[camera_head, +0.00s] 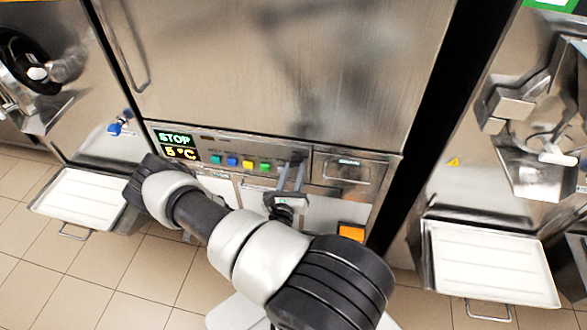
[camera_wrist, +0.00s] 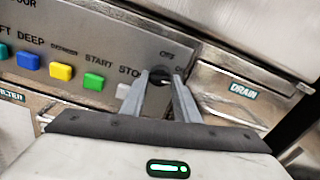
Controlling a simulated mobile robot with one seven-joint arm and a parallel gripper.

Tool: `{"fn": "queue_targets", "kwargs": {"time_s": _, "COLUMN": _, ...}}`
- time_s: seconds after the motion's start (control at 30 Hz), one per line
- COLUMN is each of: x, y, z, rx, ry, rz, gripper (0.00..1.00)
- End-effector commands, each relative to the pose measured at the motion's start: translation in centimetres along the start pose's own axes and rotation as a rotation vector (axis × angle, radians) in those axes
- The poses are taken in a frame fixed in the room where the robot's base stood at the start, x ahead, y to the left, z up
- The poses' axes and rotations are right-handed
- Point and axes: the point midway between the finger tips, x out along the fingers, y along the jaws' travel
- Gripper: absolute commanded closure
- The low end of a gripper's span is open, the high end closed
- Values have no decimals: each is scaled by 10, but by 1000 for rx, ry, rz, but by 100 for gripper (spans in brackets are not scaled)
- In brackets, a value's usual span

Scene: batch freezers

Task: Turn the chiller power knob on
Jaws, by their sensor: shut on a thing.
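The chiller power knob (camera_wrist: 159,84) is a dark round knob on the steel control panel, with a small "OFF" label above it and another label, partly hidden, to its right. My gripper (camera_wrist: 160,80) has its two grey fingers on either side of the knob in the wrist view, shut on it. In the head view my gripper (camera_head: 293,165) reaches up to the right end of the panel, and its fingers cover the knob. The exact angle of the knob's pointer is hard to tell.
Left of the knob are a green button (camera_wrist: 93,82), a yellow button (camera_wrist: 61,71) and blue ones. A display (camera_head: 175,146) reads STOP and 5°C. A DRAIN drawer (camera_head: 347,172) is right of the knob. White trays (camera_head: 490,262) stick out at both sides.

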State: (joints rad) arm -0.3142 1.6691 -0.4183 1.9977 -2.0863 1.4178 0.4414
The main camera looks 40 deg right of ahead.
Motion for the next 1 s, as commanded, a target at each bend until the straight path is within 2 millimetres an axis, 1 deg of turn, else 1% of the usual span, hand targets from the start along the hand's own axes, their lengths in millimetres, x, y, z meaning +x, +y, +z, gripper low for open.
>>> {"fn": "queue_targets", "kwargs": {"time_s": 0.2, "x": 0, "y": 0, "z": 0, "rx": 127, "ry": 2, "rz": 0, "gripper": 94}}
{"fn": "queue_targets", "kwargs": {"time_s": 0.4, "x": -1, "y": 0, "z": -1, "rx": 194, "ry": 3, "rz": 0, "gripper": 94}}
{"fn": "queue_targets", "kwargs": {"time_s": 0.97, "x": -1, "y": 0, "z": -1, "rx": 225, "ry": 3, "rz": -1, "gripper": 94}}
{"fn": "queue_targets", "kwargs": {"time_s": 1.0, "x": -1, "y": 0, "z": -1, "rx": 225, "ry": 3, "rz": 0, "gripper": 67}}
